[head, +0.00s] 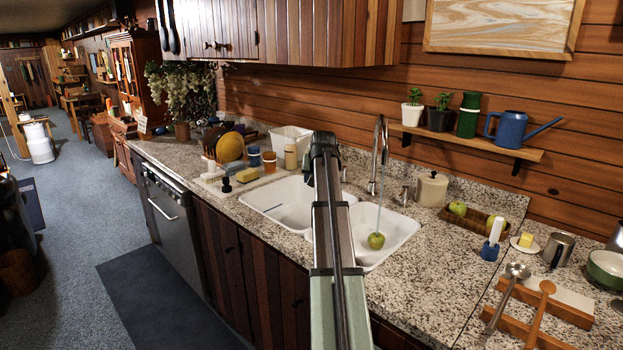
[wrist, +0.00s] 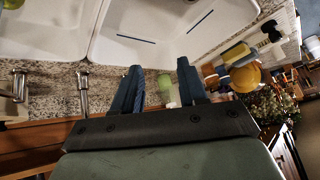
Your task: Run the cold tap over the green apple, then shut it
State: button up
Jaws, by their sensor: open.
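The green apple (head: 376,240) sits in the right basin of the white double sink (head: 399,232). A thin stream of water (head: 379,215) falls onto it from the tall metal spout (head: 382,140). Short metal tap handles stand on either side of the spout, one on the left (head: 344,173) and one on the right (head: 403,195). My gripper (wrist: 160,66) is open, its blue fingers apart, near the back of the sink. Its fingers are hidden in the head view. In the wrist view metal fittings (wrist: 83,90) show left of the fingers; which ones they are is unclear.
A dish rack with a yellow plate (head: 230,147) and cups stand left of the sink. A lidded canister (head: 432,188) and a tray of apples (head: 457,209) stand right. A shelf (head: 466,142) with plants and a blue watering can is above.

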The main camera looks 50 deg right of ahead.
jog(key=shift+w+a, duration=0.3)
jog(key=shift+w, duration=0.05)
jog(key=shift+c, duration=0.3)
